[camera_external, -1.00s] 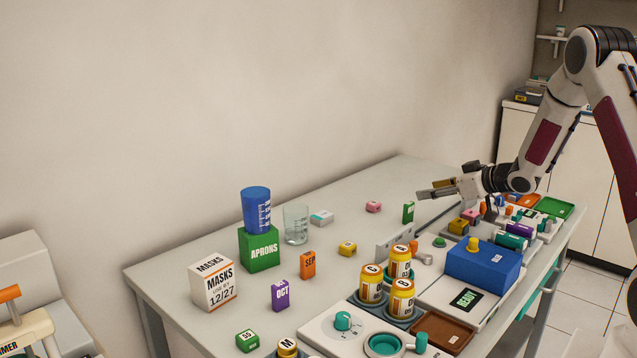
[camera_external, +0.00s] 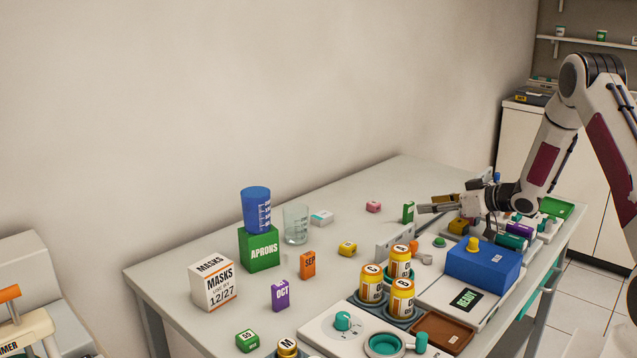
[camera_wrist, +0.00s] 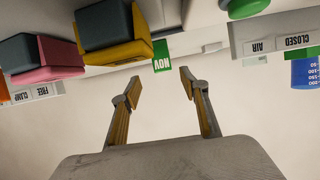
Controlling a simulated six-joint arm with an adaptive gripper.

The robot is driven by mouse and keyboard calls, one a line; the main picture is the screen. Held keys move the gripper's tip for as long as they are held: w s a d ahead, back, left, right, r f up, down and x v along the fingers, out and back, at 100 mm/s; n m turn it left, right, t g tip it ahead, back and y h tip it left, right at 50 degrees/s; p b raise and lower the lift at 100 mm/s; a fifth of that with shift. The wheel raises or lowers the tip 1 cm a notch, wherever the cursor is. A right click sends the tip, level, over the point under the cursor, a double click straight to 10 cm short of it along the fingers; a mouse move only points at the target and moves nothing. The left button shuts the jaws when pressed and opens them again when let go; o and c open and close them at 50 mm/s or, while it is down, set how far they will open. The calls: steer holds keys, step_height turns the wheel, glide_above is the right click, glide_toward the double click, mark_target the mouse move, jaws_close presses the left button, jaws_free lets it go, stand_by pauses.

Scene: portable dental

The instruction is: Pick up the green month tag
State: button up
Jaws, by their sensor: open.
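The green month tag (camera_external: 408,212) stands upright on the table right of centre in the external view. In the wrist view the tag (camera_wrist: 162,62) appears upside down with "NOV" on it, just beyond the gap between my fingertips. My gripper (camera_external: 420,202) is close to the tag, on its right side in the external view, with its fingers pointing left. In the wrist view my gripper (camera_wrist: 158,82) is open and empty, its two fingers on either side of the tag's line. I cannot tell whether a finger touches the tag.
An orange tag (camera_external: 308,264) and a purple tag (camera_external: 280,294) stand farther left. Labelled bottles (camera_external: 400,260) and a blue box (camera_external: 483,263) stand in front. The table behind the green tag is clear.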

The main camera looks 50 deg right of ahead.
mark_target(411, 205)
steer(key=shift+w+f, duration=0.25)
steer(key=shift+w, duration=0.35)
steer(key=shift+w, duration=0.1)
steer(key=shift+a+x, duration=0.15)
steer(key=shift+x, duration=0.65)
steer(key=shift+a+x, duration=0.15)
steer(key=shift+x, duration=1.55)
steer(key=shift+d+r, duration=0.1)
steer(key=shift+r, duration=0.05)
steer(key=c, duration=1)
